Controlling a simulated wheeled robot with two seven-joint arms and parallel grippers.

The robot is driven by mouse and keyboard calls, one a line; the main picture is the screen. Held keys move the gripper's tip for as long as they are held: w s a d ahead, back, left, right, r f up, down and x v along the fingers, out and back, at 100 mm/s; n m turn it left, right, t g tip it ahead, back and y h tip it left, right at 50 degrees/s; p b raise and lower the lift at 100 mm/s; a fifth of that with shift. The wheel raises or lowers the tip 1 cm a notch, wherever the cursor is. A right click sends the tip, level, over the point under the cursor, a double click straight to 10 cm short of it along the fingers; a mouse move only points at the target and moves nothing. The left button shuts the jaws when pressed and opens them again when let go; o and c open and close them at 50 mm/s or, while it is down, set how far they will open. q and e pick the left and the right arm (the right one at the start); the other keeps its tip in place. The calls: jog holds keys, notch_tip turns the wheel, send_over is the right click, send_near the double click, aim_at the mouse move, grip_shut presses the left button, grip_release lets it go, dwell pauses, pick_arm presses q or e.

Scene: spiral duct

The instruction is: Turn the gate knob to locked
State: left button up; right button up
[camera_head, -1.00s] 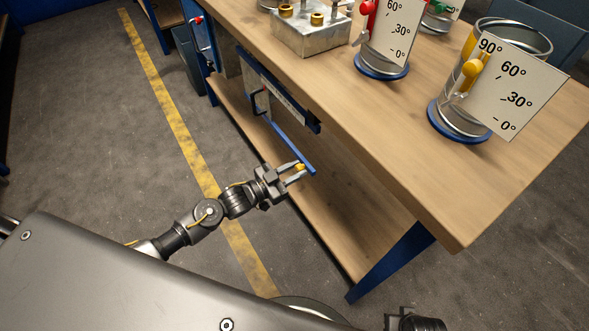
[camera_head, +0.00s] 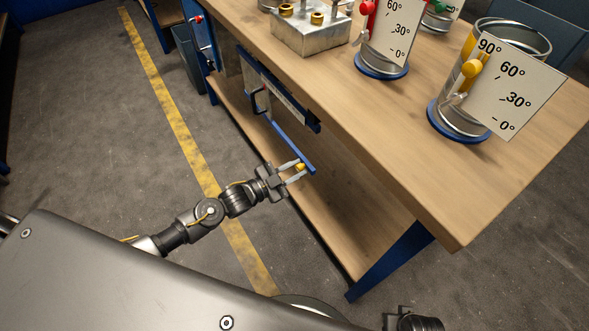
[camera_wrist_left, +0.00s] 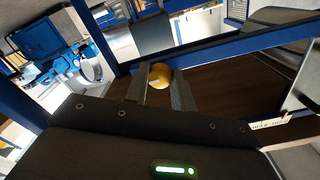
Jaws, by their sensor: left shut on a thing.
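The gate knob is a small yellow ball (camera_head: 300,167) at the near end of a blue bar (camera_head: 292,145) under the workbench's front edge. In the left wrist view the yellow knob (camera_wrist_left: 160,76) sits between my two finger pads. My left gripper (camera_head: 299,172) is shut on it; it also shows in the left wrist view (camera_wrist_left: 161,88). The knob's lock markings cannot be made out. My right gripper cannot be recognised; only a dark part of my body shows at the bottom right of the head view.
The wooden workbench (camera_head: 400,150) stands right of the gripper, with a lower shelf (camera_head: 335,225) below. On top are a metal block (camera_head: 310,35) and several duct pieces with angle plates (camera_head: 515,95). The floor (camera_head: 90,130) to the left is clear, with a yellow line.

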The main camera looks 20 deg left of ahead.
pick_arm(q)
jog(key=o, duration=1)
jog(key=v, duration=1.1)
jog(key=shift+d, duration=0.1)
